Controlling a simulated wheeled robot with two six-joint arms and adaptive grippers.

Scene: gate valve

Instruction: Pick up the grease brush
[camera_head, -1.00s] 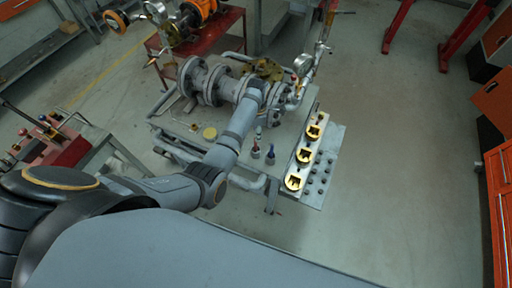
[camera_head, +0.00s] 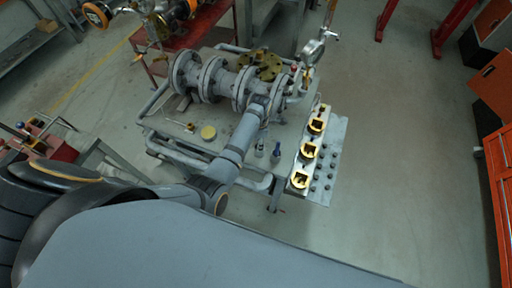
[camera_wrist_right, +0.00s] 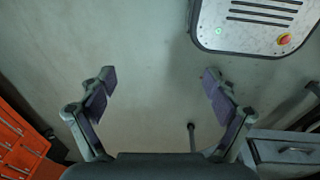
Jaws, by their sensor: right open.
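A small thin item (camera_head: 189,127) with a pale handle lies on the left part of the grey bench (camera_head: 222,150), left of a round yellow tin (camera_head: 208,132). It may be the grease brush, but it is too small to be sure. My left arm reaches in from the lower left over the bench, its wrist beside the flanged grey valve; its fingers cannot be made out. My right gripper (camera_wrist_right: 160,85) is open and empty in the right wrist view, with bare floor beyond its fingers. The brush does not show in that view.
The grey valve (camera_head: 215,80) with flanges fills the back of the bench. Two small bottles (camera_head: 276,153) stand near the front, beside a rail with yellow fittings (camera_head: 309,150). A red cart (camera_head: 45,148) stands left and orange cabinets (camera_head: 497,160) right. Floor between bench and cabinets is clear.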

